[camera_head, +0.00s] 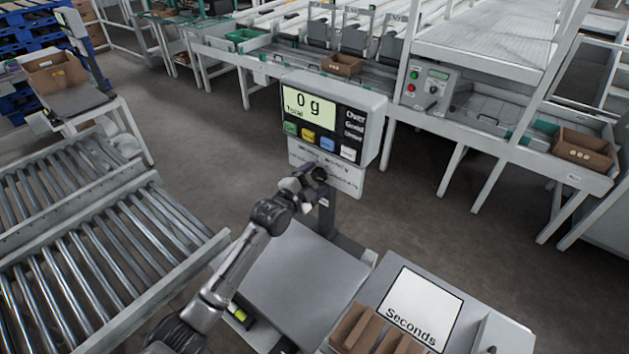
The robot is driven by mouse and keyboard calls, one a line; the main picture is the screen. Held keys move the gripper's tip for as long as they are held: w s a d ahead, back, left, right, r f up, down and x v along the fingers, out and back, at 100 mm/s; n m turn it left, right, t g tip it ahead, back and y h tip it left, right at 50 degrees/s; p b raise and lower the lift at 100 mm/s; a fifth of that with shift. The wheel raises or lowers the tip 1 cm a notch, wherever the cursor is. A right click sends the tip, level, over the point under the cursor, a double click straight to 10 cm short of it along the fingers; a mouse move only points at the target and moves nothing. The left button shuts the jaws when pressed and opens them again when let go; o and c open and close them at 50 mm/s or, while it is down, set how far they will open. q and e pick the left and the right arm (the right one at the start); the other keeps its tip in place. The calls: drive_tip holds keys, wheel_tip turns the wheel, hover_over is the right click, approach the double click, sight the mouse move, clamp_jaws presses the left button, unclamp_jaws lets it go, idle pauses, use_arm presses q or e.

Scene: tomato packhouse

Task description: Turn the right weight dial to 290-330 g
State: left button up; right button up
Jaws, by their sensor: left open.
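The scale's display head (335,117) stands on a post behind a flat grey weighing plate (300,275). Its screen (308,103) reads "0 g". A light panel (347,180) with small printed marks hangs under the head. My left gripper (316,180) is open in front of the lower middle of this panel. It covers part of the panel, and I cannot tell whether it touches it. I cannot make out the right weight dial or its setting; small dark parts at the gripper blend together. My right gripper is not in view.
A "Seconds" board (421,307) and brown cardboard boxes (372,331) are right of the weighing plate. Roller conveyors (100,260) fill the left. A grading line with a control box (430,86) stands behind. Open floor lies between.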

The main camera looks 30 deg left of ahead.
use_arm(q)
drive_tip(key=shift+w, duration=0.25)
